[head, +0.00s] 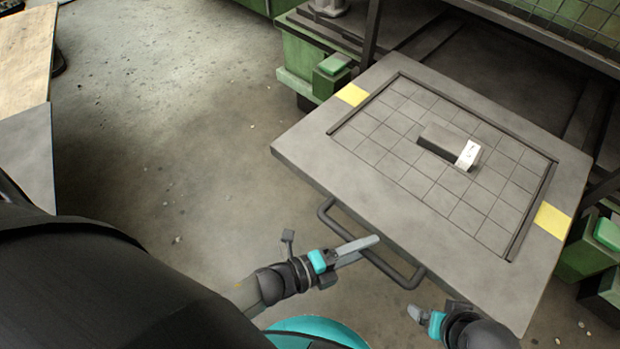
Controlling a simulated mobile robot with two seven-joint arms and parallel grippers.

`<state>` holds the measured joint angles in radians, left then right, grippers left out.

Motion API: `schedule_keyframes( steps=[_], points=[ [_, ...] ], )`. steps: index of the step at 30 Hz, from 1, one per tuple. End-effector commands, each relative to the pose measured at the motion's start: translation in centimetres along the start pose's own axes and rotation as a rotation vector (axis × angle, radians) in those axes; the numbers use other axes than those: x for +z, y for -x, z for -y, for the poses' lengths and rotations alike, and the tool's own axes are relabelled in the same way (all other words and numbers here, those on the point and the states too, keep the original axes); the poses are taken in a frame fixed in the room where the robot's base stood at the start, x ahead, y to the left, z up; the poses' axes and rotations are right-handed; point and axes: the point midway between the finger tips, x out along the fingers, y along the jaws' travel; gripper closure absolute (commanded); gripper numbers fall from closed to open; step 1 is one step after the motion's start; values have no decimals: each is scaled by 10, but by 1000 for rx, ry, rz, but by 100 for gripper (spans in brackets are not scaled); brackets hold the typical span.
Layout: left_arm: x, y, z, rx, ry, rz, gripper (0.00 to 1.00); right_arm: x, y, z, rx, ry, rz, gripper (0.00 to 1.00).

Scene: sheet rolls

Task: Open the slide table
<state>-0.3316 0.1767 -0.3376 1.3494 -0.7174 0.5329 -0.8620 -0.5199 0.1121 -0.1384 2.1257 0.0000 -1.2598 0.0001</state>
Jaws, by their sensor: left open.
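The slide table (312,153) is a flat grey plate with a square grid and yellow marks, at the right of the head view. Its near edge carries a dark bar handle (388,269). My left gripper (352,251) is at the handle, its finger crossing over the bar in the picture. It is open; I cannot tell whether it touches the bar. My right gripper (424,316) is lower right, near the handle's right end and apart from it. Its jaws are too small and partly hidden to judge.
A grey block (437,139) with a white label (467,155) lies on the grid. Green machine frames (310,65) stand behind and beside the table, with dark rails (430,40) at the back. Concrete floor (190,130) is clear at left, with a wooden board (25,55) beyond.

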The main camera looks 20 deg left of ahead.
Motion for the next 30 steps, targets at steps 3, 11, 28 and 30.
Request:
schedule_keyframes(
  steps=[3,11,28,30],
  points=[
    [0,13,0,3,1,0,45,4,-6,-1,1,3,11,10],
    [0,64,1,6,2,0,45,24,-30,1,-3,5,59,10],
    [0,150,0,2,-1,0,45,56,-58,3,-7,7,115,10],
    [0,151,0,1,-1,0,45,56,-58,3,-7,7,115,10]
  ],
)
